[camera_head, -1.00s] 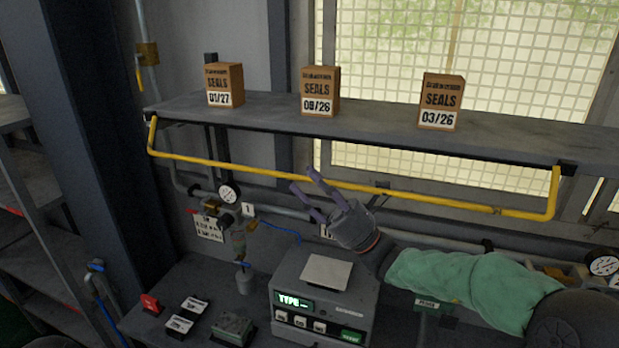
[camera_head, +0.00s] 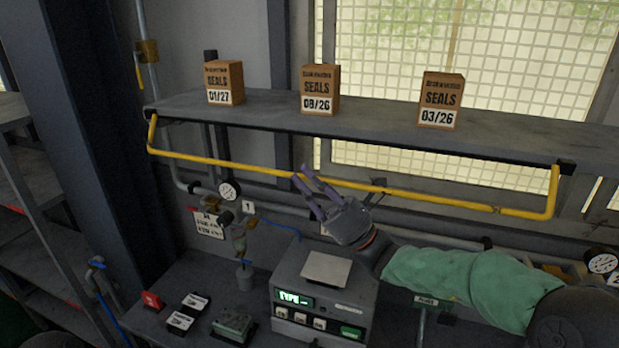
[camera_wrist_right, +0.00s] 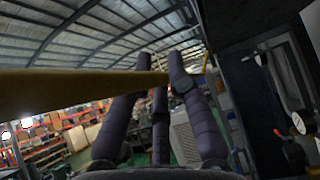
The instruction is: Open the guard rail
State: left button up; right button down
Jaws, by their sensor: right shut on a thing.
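The guard rail (camera_head: 440,199) is a yellow bar running along the front of the grey shelf. Its bent ends meet the shelf at dark brackets, and its long bar hangs below the shelf edge. My right gripper (camera_head: 302,176) comes from the lower right, its purple fingers at the middle of the bar, shut on it. In the right wrist view the yellow bar (camera_wrist_right: 60,92) crosses from the left to the fingers (camera_wrist_right: 160,68); the exact contact is partly hidden. My left gripper is not in view.
Three brown seals boxes, marked 01/27 (camera_head: 224,83), 08/26 (camera_head: 320,90) and 03/26 (camera_head: 441,101), stand apart on the shelf (camera_head: 380,122). Below are a scale-like device (camera_head: 322,305), a pressure gauge (camera_head: 229,190) and pipes. A grid window is behind.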

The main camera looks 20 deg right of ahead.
jog(key=shift+s+a+r+m+t+h+p, duration=0.25)
jog(key=shift+s+r+m+t+p, duration=0.15)
jog(key=shift+r, duration=0.2)
jog(key=shift+s+a+r+m+t+h+p, duration=0.25)
jog(key=shift+s+r+m+t+h+p, duration=0.1)
jog(key=shift+s+r+m, duration=0.15)
jog(key=shift+s+a+r+m+t+h+p, duration=0.2)
jog(key=shift+s+a+r+m+t+p, duration=0.15)
jog(key=shift+r, duration=0.3)
jog(key=shift+d, duration=0.1)
